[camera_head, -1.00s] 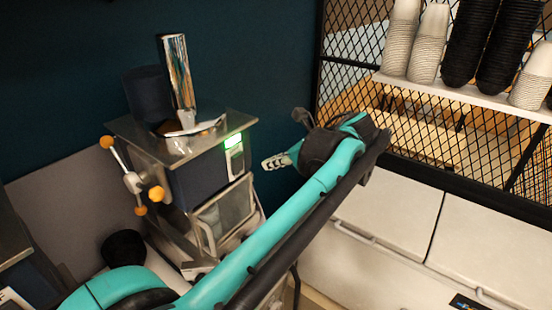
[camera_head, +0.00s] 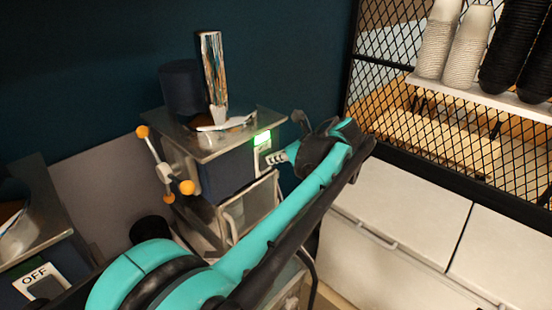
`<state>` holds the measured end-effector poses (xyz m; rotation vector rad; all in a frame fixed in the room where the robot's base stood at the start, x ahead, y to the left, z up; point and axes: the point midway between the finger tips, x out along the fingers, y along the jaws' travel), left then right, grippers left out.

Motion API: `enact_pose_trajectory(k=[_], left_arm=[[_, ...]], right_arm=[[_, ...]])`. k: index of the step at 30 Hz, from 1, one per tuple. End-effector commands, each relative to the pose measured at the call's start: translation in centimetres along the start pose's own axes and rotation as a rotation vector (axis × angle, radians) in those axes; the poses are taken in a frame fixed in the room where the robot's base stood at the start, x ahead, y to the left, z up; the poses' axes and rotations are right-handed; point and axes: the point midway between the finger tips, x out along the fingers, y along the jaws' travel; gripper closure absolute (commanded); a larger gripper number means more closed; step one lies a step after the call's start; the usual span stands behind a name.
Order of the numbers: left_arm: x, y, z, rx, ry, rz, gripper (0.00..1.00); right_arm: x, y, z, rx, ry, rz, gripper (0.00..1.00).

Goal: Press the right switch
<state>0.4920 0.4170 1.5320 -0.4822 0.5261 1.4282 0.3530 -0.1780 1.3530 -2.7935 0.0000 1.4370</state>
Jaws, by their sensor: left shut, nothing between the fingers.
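The right machine (camera_head: 225,165) is a dark box with a metal top. On its right front edge is a white switch panel (camera_head: 263,156) under a lit green label (camera_head: 262,138), too small to read. My left gripper (camera_head: 277,158) is shut and empty. Its fingertips point left at the switch panel, very close to it; I cannot tell whether they touch. Part of the panel's right side may be hidden by the fingers. My right gripper is not in view.
A second machine (camera_head: 30,255) at the lower left has a label reading OFF (camera_head: 38,275). An orange-knobbed handle (camera_head: 165,172) sticks out of the right machine's left side. A metal mesh partition (camera_head: 400,110) and stacked cups (camera_head: 465,50) are at the right.

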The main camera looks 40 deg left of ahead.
Motion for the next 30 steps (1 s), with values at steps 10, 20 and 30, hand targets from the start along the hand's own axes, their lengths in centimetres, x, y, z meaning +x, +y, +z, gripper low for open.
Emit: enact_pose_trajectory(k=[10,20,30], left_arm=[[0.5,0.0,0.9,0.001,0.092,0.001,1.0],[-0.2,0.0,1.8,0.001,0.092,0.001,1.0],[-0.5,0.0,2.2,0.001,0.092,0.001,1.0]], right_arm=[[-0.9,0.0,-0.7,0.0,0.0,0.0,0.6],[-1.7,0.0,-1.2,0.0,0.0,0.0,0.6],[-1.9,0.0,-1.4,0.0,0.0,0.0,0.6]])
